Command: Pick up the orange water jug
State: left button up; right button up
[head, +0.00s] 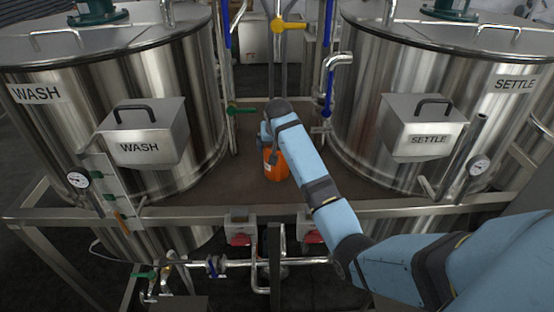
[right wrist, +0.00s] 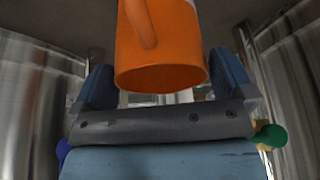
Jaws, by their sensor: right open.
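The orange water jug (head: 280,167) stands on the brown deck between the two tanks in the head view, partly hidden behind my right arm. My left gripper is not in view.
The WASH tank (head: 200,95) stands on the left and the SETTLE tank (head: 365,100) on the right, each with a protruding hatch box. Vertical pipes with blue and yellow handles rise behind the jug. A steel rail (head: 180,211) runs along the deck's front.

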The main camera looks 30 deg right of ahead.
jog(key=shift+w+d+f, duration=0.15)
jog(key=shift+f, duration=0.35)
jog(key=shift+c, duration=0.2)
jog(key=shift+r, duration=0.1)
jog(key=c, duration=1.7)
